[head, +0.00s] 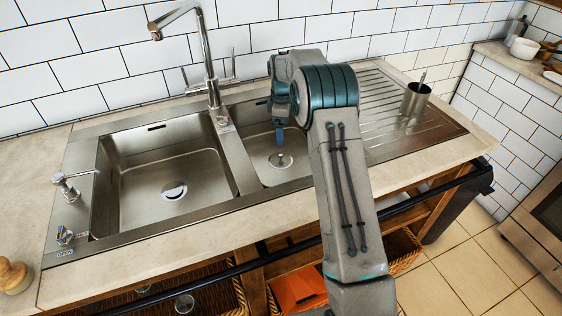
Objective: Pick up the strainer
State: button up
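My arm reaches over the double steel sink (238,165). My gripper (279,132) hangs down over the smaller right basin and is mostly hidden behind my arm links. Only a dark blue tip shows, and I cannot tell whether it is open or shut. A round metal piece (281,160), which may be the strainer or a drain fitting, lies on that basin's floor below the tip. A similar round metal piece (173,190) sits in the larger left basin. A metal cup (415,98) with a thin handle sticking out stands upright on the ribbed drainboard.
A tall faucet (212,80) rises behind the sink, left of my arm. A soap dispenser (68,188) stands at the left rim. A wooden item (14,276) is at the lower left. Bowls (523,48) sit on the far right counter.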

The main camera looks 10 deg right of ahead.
send_over(280, 155)
jog(key=f, duration=0.7)
jog(key=shift+d, duration=0.4)
jog(key=shift+w+a+f+p, duration=0.1)
jog(key=shift+a+f+p, duration=0.05)
jog(key=shift+f, duration=1.25)
jog(key=shift+a+f+p, duration=0.15)
jog(key=shift+f, duration=1.2)
jog(key=c, duration=1)
